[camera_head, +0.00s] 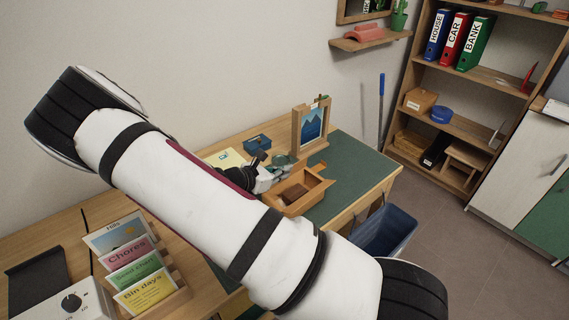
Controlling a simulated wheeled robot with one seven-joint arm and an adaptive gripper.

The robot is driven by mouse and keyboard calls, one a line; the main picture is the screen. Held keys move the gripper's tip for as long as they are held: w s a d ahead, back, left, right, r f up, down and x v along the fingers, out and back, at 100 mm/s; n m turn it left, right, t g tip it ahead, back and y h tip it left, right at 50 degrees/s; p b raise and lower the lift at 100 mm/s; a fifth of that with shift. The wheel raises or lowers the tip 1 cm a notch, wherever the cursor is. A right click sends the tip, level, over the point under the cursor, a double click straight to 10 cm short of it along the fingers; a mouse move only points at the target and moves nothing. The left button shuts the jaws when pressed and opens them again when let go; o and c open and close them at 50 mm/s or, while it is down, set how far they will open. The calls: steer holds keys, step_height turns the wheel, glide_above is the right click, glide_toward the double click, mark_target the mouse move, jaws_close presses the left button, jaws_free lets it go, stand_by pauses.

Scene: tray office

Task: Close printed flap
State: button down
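No flap stands out clearly in this view. A small open-topped wooden box (316,192) sits on the green desk mat, its inside showing. A wooden-framed mountain picture (312,125) stands upright behind it. My gripper (284,165) is just behind and left of the box, in front of the picture. It is small and partly hidden, so I cannot tell whether it is open or shut or touches the box. My white arm crosses the foreground and hides part of the desk.
A rack of printed cards (140,270), including Chores and Bin days, stands at front left. A dark blue box (257,142) sits behind my gripper. The green mat (350,172) is bare right of the wooden box. A blue bin (388,233) stands beyond the desk's right edge.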

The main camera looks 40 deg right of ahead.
steer(key=s+m+t+p, duration=0.1)
steer(key=m+p, duration=0.1)
steer(key=p, duration=0.3)
steer(key=s+m+t+p, duration=0.1)
steer(key=s+m+p, duration=0.1)
steer(key=p, duration=0.3)
steer(key=shift+d+f+t+p, duration=0.15)
steer(key=shift+f+t+p, duration=0.05)
steer(key=shift+t+p, duration=0.2)
steer(key=m+p, duration=0.1)
steer(key=t+p, duration=0.1)
steer(key=p, duration=0.1)
steer(key=shift+s+f+m+h, duration=0.2)
steer(key=shift+f+m+h, duration=0.1)
steer(key=shift+f+m, duration=0.1)
steer(key=shift+f+m+t+p, duration=0.15)
steer(key=shift+m+t+p, duration=0.15)
steer(key=shift+p, duration=0.3)
steer(key=shift+w+f, duration=0.1)
steer(key=c, duration=1.9)
jaws_free()
